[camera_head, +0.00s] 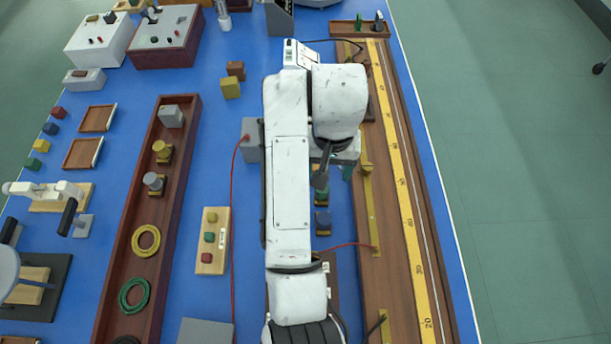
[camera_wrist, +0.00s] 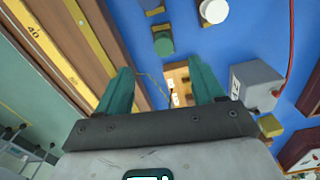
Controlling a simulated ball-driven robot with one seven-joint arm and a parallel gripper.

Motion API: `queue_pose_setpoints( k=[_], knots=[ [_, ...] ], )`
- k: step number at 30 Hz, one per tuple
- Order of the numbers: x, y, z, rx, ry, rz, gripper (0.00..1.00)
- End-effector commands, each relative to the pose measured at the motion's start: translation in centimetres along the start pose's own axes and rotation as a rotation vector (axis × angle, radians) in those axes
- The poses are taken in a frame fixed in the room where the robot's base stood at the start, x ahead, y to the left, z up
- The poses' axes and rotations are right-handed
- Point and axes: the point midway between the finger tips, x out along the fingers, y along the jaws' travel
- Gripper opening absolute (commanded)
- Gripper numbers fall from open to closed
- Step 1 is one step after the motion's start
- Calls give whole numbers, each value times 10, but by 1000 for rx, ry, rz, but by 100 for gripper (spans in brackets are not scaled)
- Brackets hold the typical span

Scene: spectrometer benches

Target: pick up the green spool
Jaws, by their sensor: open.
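In the head view one teal finger shows below my wrist; the rest is largely hidden by my arm.
A white-grey spool (camera_wrist: 213,10) stands beside the green one. A grey box (camera_wrist: 257,82) is near my right finger in the wrist view. A wooden rail with a yellow scale (camera_head: 400,170) runs along the right. A brown tray (camera_head: 122,220) holds several parts.

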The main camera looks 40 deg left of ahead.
Motion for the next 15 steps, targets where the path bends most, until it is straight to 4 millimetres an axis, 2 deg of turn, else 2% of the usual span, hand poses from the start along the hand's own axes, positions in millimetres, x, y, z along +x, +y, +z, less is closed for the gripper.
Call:
queue_pose_setpoints(
  k=[12,15],
  knots=[
    [49,0,0,0,-2,0,68],
    [56,0,1,0,-2,0,68]
  ],
)
